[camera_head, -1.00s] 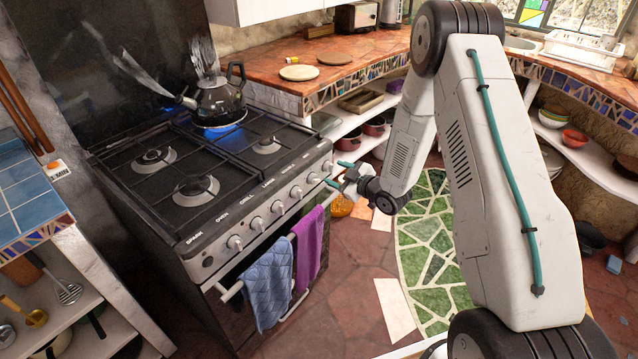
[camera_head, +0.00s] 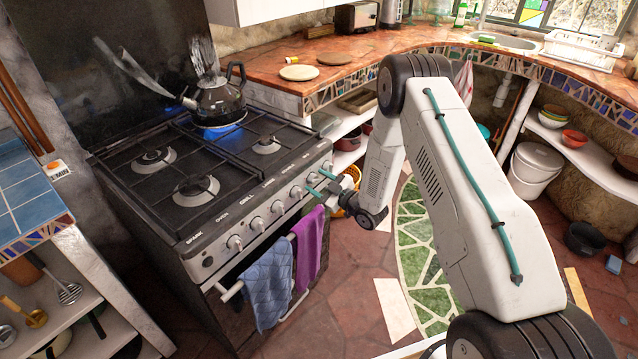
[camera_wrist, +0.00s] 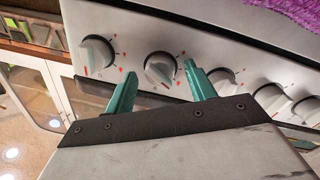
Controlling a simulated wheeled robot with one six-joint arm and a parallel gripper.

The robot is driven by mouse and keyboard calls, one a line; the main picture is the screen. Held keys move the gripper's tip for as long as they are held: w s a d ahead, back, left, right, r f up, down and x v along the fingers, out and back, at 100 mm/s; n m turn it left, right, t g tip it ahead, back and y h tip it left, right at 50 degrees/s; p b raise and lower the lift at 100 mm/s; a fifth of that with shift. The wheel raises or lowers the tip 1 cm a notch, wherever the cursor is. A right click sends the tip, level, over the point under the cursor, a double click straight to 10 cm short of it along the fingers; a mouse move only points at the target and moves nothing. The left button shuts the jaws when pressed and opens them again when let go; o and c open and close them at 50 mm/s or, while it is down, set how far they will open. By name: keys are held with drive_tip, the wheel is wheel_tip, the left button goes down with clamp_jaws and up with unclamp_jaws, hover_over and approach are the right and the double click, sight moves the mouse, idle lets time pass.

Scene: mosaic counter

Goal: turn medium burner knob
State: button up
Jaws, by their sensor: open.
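The black stove (camera_head: 170,215) has a row of several silver-grey knobs along its front panel. My gripper (camera_head: 316,182) is open at the right end of this row, its teal fingers pointing at the panel. In the wrist view, the fingers (camera_wrist: 159,67) are spread on either side of the second knob from the left (camera_wrist: 160,70). That knob is the second from the right in the head view, partly hidden there by the fingers. I cannot tell whether the fingers touch it. The knob labels there are too small to read, so I cannot confirm which is medium.
A dark kettle (camera_head: 220,103) stands on the back burner over a blue flame. A blue towel (camera_head: 266,285) and a purple towel (camera_head: 308,245) hang on the oven rail below the knobs. The tiled counter (camera_head: 345,72) lies behind; open floor is in front.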

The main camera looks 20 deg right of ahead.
drive_tip(key=c, duration=1)
drive_tip(key=shift+m, duration=0.4)
drive_tip(key=m, duration=0.5)
drive_tip(key=shift+r, duration=0.1)
drive_tip(key=m+g, duration=0.1)
drive_tip(key=m, duration=0.4)
drive_tip(key=shift+w+m, duration=0.1)
drive_tip(key=shift+m, duration=0.2)
drive_tip(key=shift+d, duration=0.1)
drive_tip(key=o, duration=1)
